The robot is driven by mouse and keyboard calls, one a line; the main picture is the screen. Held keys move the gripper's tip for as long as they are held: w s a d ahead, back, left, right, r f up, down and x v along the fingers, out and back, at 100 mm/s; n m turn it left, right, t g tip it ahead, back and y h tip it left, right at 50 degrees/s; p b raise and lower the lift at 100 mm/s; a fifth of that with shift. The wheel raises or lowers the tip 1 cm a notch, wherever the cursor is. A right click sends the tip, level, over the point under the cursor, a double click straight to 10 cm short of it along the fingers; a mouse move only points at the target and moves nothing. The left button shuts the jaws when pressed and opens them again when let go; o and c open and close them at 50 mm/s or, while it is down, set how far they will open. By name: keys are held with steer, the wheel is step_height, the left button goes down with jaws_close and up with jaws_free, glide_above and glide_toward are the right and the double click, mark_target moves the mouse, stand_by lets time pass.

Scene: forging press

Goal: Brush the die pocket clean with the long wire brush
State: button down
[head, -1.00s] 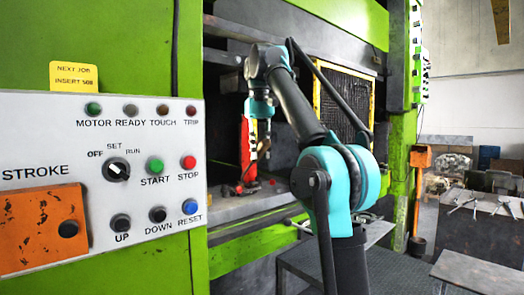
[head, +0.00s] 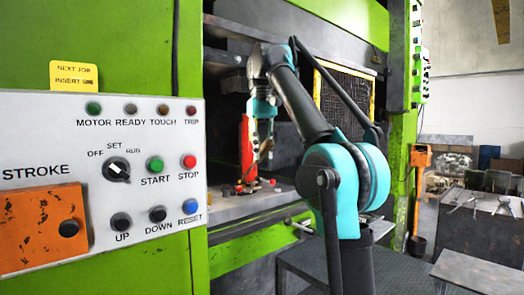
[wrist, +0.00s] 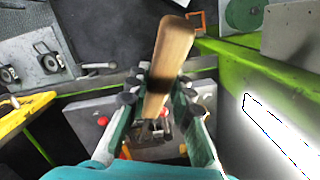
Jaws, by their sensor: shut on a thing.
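My gripper (head: 264,138) points down inside the press opening in the head view. In the wrist view my gripper (wrist: 160,92) is shut on the wooden handle (wrist: 172,48) of the brush, which stands between its fingers. The brown handle (head: 267,150) shows small beside the fingers in the head view. The brush's bristles cannot be made out. Below the gripper is a grey die block (wrist: 95,112) with red knobs. The die pocket cannot be clearly made out; the fingers and handle cover part of that area.
A red upright post (head: 246,150) stands close to my gripper's left. A control panel (head: 100,190) fills the left foreground. A yellow-framed mesh guard (head: 345,98) stands right of the opening. A bench with tools (head: 478,205) is at the far right.

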steer(key=shift+w+a, duration=0.1)
steer(key=shift+w+a+r, duration=0.1)
steer(key=shift+w+a, duration=0.15)
steer(key=shift+w, duration=0.2)
steer(key=shift+s+d, duration=0.1)
steer(key=shift+s, duration=0.1)
stand_by(0.4)
steer(key=shift+s+d, duration=0.25)
steer(key=shift+s, duration=0.15)
steer(key=shift+w, duration=0.15)
steer(key=shift+w+a, duration=0.4)
steer(key=shift+w, duration=0.05)
steer(key=shift+s, duration=0.1)
stand_by(0.3)
